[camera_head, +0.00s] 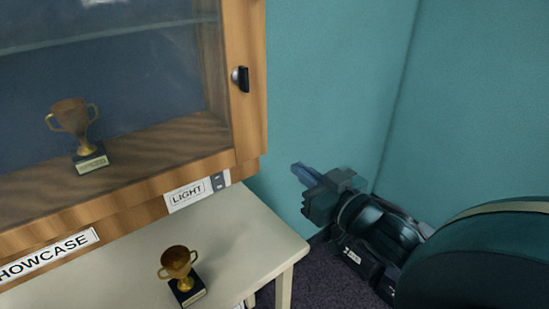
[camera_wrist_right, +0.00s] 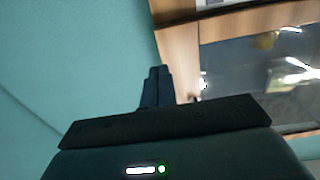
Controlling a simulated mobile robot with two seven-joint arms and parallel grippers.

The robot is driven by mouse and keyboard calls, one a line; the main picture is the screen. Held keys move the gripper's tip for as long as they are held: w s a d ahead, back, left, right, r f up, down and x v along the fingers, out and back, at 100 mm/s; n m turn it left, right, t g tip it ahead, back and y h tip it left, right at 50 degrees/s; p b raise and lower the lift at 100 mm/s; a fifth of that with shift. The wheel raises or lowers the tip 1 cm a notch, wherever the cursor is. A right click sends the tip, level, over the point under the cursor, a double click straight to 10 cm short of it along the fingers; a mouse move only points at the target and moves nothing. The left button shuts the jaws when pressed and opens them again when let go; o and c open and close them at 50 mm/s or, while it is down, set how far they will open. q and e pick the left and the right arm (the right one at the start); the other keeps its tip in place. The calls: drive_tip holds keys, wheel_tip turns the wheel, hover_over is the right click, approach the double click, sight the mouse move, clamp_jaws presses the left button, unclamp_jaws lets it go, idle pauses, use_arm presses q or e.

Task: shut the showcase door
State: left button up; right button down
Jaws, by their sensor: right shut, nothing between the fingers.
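The showcase door (camera_head: 243,115) is a wood-framed glass panel at the left of the head view, with a dark knob (camera_head: 241,78) on its right side. It lies flat along the cabinet front; I cannot tell whether a thin gap remains. A gold trophy (camera_head: 71,120) shows behind the glass. My right gripper (camera_head: 299,169) is shut and empty, right of and below the door's lower right corner, apart from it. The right wrist view shows its closed fingers (camera_wrist_right: 157,72) in front of the wooden frame (camera_wrist_right: 178,50). My left gripper is not in view.
A pale table (camera_head: 240,228) stands below the showcase with a second trophy (camera_head: 179,268) on it. A LIGHT label (camera_head: 188,193) with a switch (camera_head: 219,181) is under the door. A teal wall (camera_head: 330,80) is behind my right arm.

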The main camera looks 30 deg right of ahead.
sight(266, 143)
drive_tip(key=w+b, duration=0.6)
drive_tip(key=w, duration=0.2)
drive_tip(key=shift+r, duration=0.1)
drive_tip(key=shift+w+a, duration=0.1)
drive_tip(key=shift+w, duration=0.7)
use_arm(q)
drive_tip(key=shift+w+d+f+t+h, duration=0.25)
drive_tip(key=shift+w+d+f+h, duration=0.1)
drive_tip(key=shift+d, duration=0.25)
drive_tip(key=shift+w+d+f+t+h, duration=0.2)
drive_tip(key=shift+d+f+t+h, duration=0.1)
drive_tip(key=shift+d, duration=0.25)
